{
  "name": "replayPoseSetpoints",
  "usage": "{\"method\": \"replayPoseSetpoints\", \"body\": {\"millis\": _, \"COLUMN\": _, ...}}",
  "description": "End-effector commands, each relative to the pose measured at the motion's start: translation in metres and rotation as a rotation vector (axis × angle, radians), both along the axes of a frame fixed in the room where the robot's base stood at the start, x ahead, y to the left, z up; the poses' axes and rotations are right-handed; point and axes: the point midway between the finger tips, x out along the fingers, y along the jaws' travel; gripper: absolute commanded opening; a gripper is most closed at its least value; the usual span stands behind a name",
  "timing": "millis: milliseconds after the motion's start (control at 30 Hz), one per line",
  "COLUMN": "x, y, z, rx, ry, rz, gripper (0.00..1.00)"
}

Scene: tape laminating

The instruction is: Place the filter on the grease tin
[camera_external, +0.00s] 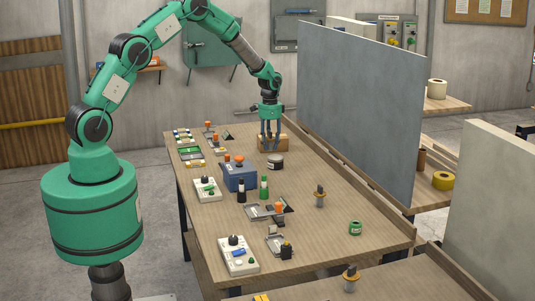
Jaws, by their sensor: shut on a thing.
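My gripper (271,147) points straight down over the far part of the workbench. Its dark fingers are shut at a tan, box-shaped thing (284,143), which I take to be the filter. The fingers cover its middle, and I cannot tell whether it touches the bench. A low round dark tin with a paler top (275,162), probably the grease tin, stands upright just in front of the gripper. A small green round container (355,228) stands apart near the bench's right side. Labels are too small to read.
A blue box (240,177) stands left of the dark tin, with dark and green bottles (264,187) in front. White switch panels (238,256) lie along the left edge. A tall grey partition (358,110) rises behind the bench's right edge. The bench right of the bottles is fairly clear.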

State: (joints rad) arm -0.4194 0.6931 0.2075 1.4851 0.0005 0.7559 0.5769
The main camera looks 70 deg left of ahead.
Motion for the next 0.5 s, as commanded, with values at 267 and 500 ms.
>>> {"method": "replayPoseSetpoints", "body": {"millis": 267, "x": 0.027, "y": 0.011, "z": -0.003, "rx": 0.000, "ry": 0.000, "rz": 0.000, "gripper": 0.07}}
{"method": "replayPoseSetpoints", "body": {"millis": 500, "x": 0.031, "y": 0.013, "z": -0.003, "rx": 0.000, "ry": 0.000, "rz": 0.000, "gripper": 0.07}}
